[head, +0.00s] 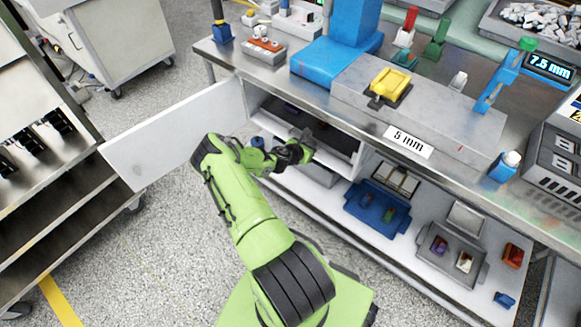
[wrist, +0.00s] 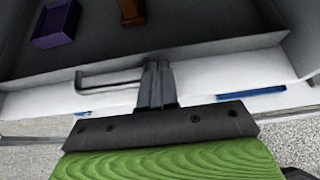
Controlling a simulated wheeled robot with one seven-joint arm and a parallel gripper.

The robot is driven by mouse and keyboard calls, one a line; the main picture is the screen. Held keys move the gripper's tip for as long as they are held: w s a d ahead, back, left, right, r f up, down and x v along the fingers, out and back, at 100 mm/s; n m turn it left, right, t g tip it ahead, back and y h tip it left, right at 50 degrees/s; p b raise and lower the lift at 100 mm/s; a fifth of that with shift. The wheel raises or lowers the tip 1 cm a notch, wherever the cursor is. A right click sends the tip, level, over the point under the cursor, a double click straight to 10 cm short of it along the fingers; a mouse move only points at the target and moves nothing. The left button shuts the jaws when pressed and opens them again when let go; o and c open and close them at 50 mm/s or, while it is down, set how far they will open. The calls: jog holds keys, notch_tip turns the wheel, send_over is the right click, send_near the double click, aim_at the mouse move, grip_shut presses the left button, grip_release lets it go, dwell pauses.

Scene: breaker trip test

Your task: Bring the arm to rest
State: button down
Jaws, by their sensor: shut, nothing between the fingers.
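My green arm reaches from the bottom middle of the head view to the open cabinet under the bench. My gripper (head: 305,140) is at the cabinet opening, by the front of a dark drawer or tray (head: 335,140). In the wrist view my gripper (wrist: 157,72) is shut, with its fingertips close in front of the tray's grey front wall (wrist: 215,55). I cannot tell whether they touch it. A grey bar handle (wrist: 105,82) is just left of the fingers. Nothing shows between the fingers.
A white cabinet door (head: 175,130) stands open to the left of my arm. The steel bench (head: 440,140) overhangs the cabinet. A lower shelf holds a blue tray (head: 375,210) and a grey tray (head: 452,258). A purple bin (wrist: 55,25) lies inside the tray. Speckled floor (head: 150,250) is clear at left.

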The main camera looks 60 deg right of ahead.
jog(key=f+p+v, duration=0.1)
jog(key=p+v, duration=0.2)
jog(key=v, duration=0.9)
jog(key=shift+a, duration=0.25)
jog(key=shift+r, duration=0.1)
jog(key=w+a+r+m+t+y+p, duration=0.1)
jog(key=w+a+r+m+y+p, duration=0.2)
jog(key=a+r, duration=0.6)
jog(key=w+a+r+m+t+y+p, duration=0.1)
jog(key=w+a+r+m+t+y, duration=0.15)
jog(key=a+r+m, duration=0.65)
jog(key=w+a+r+m+t+y+p, duration=0.15)
jog(key=w+a+r+y, duration=0.35)
jog(key=r, duration=0.7)
jog(key=s+a+r+m+t+y+p, duration=0.1)
jog(key=s+a+r+p, duration=0.3)
jog(key=s+a+r, duration=1.2)
jog(key=shift+s+a+r+m+t, duration=0.2)
jog(key=shift+s+a+m+t, duration=0.2)
jog(key=shift+a+m+t, duration=0.6)
